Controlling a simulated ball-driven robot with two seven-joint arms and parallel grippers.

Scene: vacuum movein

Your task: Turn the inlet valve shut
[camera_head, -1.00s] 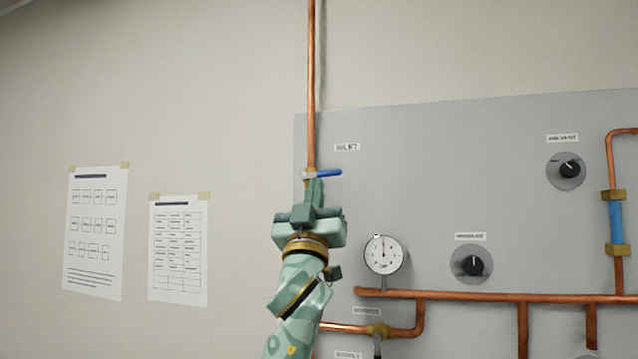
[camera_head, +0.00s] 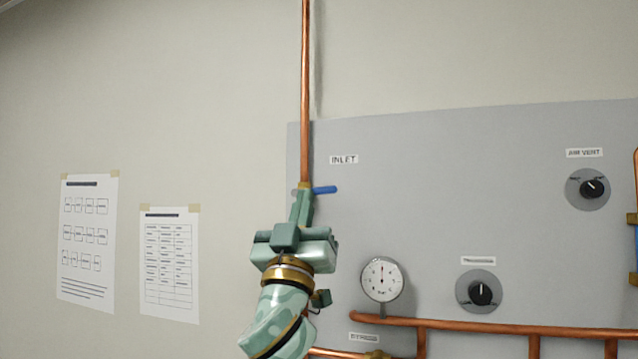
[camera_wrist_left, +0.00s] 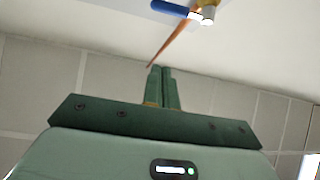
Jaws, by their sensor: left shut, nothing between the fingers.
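The inlet valve sits on the vertical copper pipe below the "INLET" label (camera_head: 344,159). Its blue lever handle (camera_head: 325,190) points right, roughly level, across the pipe line. In the left wrist view the blue handle (camera_wrist_left: 170,8) and the brass valve body (camera_wrist_left: 208,14) show at the top. My left gripper (camera_head: 302,205) is shut and empty, its fingers pointing up just below the valve. The fingers hide part of the valve body in the head view. In the left wrist view the gripper (camera_wrist_left: 162,72) is apart from the handle. My right gripper is not in view.
The copper pipe (camera_head: 305,90) runs up the wall beside the grey panel's left edge. A pressure gauge (camera_head: 381,279), a lower dial (camera_head: 480,291), an air vent dial (camera_head: 588,189) and horizontal copper piping (camera_head: 470,325) lie to the right. Two paper sheets (camera_head: 86,240) hang at left.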

